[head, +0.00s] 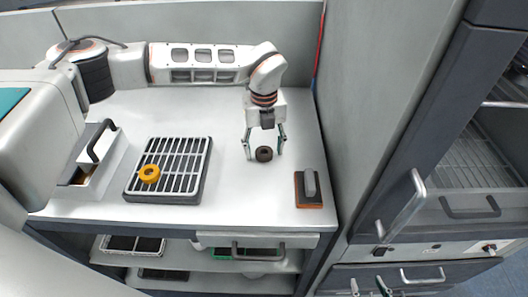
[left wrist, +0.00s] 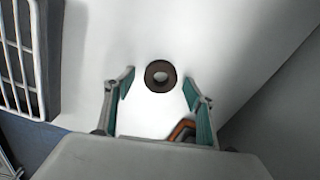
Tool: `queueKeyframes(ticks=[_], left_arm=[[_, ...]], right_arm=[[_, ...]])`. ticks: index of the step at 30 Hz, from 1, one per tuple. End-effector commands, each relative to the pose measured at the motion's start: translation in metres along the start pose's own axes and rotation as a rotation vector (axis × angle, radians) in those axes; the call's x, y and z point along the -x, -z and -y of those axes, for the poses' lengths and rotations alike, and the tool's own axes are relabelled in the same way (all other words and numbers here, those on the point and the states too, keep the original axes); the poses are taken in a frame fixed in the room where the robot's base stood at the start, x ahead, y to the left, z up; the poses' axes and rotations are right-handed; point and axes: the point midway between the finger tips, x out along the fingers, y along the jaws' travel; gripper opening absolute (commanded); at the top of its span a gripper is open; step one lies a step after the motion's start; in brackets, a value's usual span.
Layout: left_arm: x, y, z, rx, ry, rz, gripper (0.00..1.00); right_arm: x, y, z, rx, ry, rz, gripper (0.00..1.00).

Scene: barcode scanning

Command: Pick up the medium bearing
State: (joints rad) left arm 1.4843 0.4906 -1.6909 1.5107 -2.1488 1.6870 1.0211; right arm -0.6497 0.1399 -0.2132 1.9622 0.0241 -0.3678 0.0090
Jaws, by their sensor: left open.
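A dark brown ring-shaped bearing (head: 264,154) lies flat on the white worktop. My left gripper (head: 265,152) points down over it, open, with a finger on each side. In the left wrist view the bearing (left wrist: 161,76) shows whole, with its hole visible, a little ahead of and between the teal-padded fingertips (left wrist: 160,92). I see no finger touching it. My right gripper (head: 369,289) shows only its fingertips at the bottom edge of the head view, spread apart and empty.
A white bin with a handle (head: 106,165) is further left. An orange-based block with a grey grip (head: 309,190) lies to the right, near a side wall.

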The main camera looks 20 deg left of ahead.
Motion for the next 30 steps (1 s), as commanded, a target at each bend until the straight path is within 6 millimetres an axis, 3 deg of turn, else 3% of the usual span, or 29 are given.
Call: queueKeyframes(ticks=[8,13,14,24,30], left_arm=[[-0.004,0.0,0.0,0.0,0.0,0.001,0.55],[-0.004,0.0,0.0,0.0,0.0,0.001,0.13],[-0.004,0.0,0.0,0.0,0.0,0.001,0.1],[-0.002,-0.001,0.0,0.0,0.001,0.002,0.1],[0.012,-0.001,0.001,0.001,0.002,0.003,0.1]], right_arm=[[0.0,0.004,-0.001,0.0,-0.001,-0.006,0.4],[0.0,0.003,-0.001,0.0,-0.001,-0.005,0.4],[0.0,0.002,-0.001,0.0,-0.001,-0.004,0.4],[-0.001,-0.002,-0.001,0.0,-0.001,0.003,0.4],[-0.002,-0.003,0.0,0.0,-0.001,0.002,0.4]])
